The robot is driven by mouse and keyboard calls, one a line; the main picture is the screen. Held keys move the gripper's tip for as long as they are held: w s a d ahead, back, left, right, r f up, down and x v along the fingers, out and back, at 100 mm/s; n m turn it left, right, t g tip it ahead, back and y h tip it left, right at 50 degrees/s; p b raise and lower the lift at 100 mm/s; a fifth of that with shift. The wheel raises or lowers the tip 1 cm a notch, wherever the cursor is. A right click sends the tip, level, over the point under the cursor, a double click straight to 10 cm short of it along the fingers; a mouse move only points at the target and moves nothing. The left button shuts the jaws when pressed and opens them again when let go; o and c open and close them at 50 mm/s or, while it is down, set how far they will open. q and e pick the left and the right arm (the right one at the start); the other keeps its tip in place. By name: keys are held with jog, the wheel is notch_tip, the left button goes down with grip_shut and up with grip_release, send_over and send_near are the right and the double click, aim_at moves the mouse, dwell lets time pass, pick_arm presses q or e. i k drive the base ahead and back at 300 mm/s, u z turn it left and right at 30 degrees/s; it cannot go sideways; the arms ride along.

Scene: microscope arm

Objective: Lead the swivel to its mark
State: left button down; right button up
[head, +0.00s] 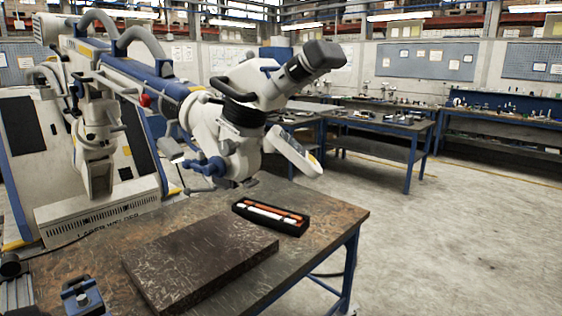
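A white and blue microscope arm (150,83) reaches from the upper left over a workbench. At its end hangs the white microscope head (245,110) with a dark eyepiece tube (314,63) pointing up right. A dark round collar (241,117) sits on the head, and a blue knob assembly (204,166) is on its lower left. A tilted white panel (293,151) sticks out at the lower right. I cannot tell which joint is the swivel, and I cannot make out its mark. Neither of my grippers is in view.
The brown workbench (335,207) bears a dark thick plate (200,262) and a black tray (289,226) with orange and white sticks. A small blue fixture (82,297) is at the bottom left. A white machine cabinet (30,135) stands behind. The floor (450,240) at right is clear.

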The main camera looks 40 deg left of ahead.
aim_at(107, 110)
jog(key=i, duration=2.85)
jog(key=u, duration=3.05)
jog(key=i, duration=0.5)
jog(key=z, duration=0.05)
